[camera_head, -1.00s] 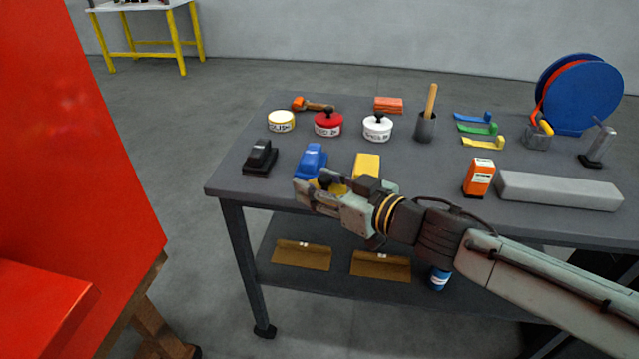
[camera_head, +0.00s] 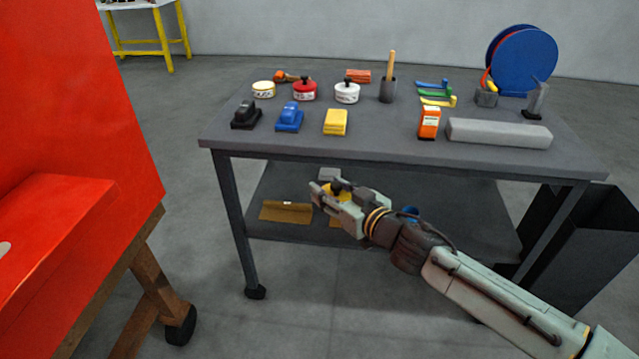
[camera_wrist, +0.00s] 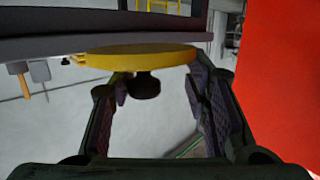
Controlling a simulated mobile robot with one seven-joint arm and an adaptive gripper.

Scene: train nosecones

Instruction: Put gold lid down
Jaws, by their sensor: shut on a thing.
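The gold lid (camera_head: 345,195) with its black knob is held in my gripper (camera_head: 322,196), in front of the workbench. In the wrist view the lid (camera_wrist: 140,58) is a flat yellow disc, and its black knob (camera_wrist: 147,85) shows between the fingers. My gripper (camera_wrist: 160,92) is shut on the lid, though the exact contact is not clear. In the head view the gripper appears below the tabletop's front edge, over the lower shelf. A white and gold tin (camera_head: 263,90) stands at the back left of the tabletop (camera_head: 375,148).
Red (camera_head: 304,90) and white (camera_head: 347,93) lidded tins stand near the gold one. A black sander (camera_head: 245,116), blue sander (camera_head: 289,118), yellow block (camera_head: 335,122) and orange box (camera_head: 428,123) line the front. A red structure (camera_head: 70,110) rises at left. Bare tabletop lies along the front edge.

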